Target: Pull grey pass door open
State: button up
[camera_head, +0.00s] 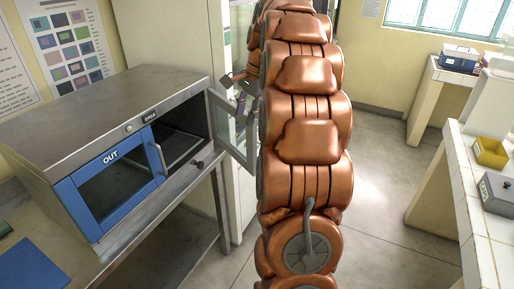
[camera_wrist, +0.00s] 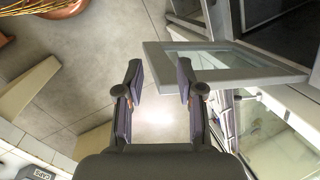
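The grey pass door (camera_head: 232,125) is a grey-framed glass panel at the right end of the steel pass box (camera_head: 110,95). It stands swung out from the box, with a dark opening (camera_head: 185,125) beside it. In the wrist view the door (camera_wrist: 270,68) slants across the upper right, its free edge near my fingers. My gripper (camera_wrist: 160,78) is open with nothing between its fingertips; the right finger overlaps the door's lower left corner in view. I cannot tell whether they touch. In the head view my gripper (camera_head: 243,88) is partly hidden behind my arm.
A blue-framed door marked OUT (camera_head: 112,178) covers the box's front left. The box stands on a steel table (camera_head: 150,235). A white-tiled counter (camera_head: 470,215) with a yellow bin (camera_head: 491,153) is at right. The floor (camera_head: 400,170) between is clear.

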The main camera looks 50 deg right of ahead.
jog(key=d+f+m+b, duration=0.15)
jog(key=d+m, duration=0.25)
jog(key=d, duration=0.5)
jog(key=shift+w+f+m+y+p, duration=0.25)
jog(key=shift+f+m, duration=0.35)
jog(key=shift+f, duration=1.55)
jog(key=shift+w+f+m+y+p, duration=0.2)
jog(key=shift+f+m+y+p, duration=0.3)
jog(key=shift+f, duration=1.7)
jog(key=shift+w+f+m+y+p, duration=0.15)
jog(key=shift+f+m, duration=0.55)
jog(key=shift+f, duration=1.45)
jog(key=shift+c, duration=0.2)
grip_shut()
jog(key=shift+t, duration=0.3)
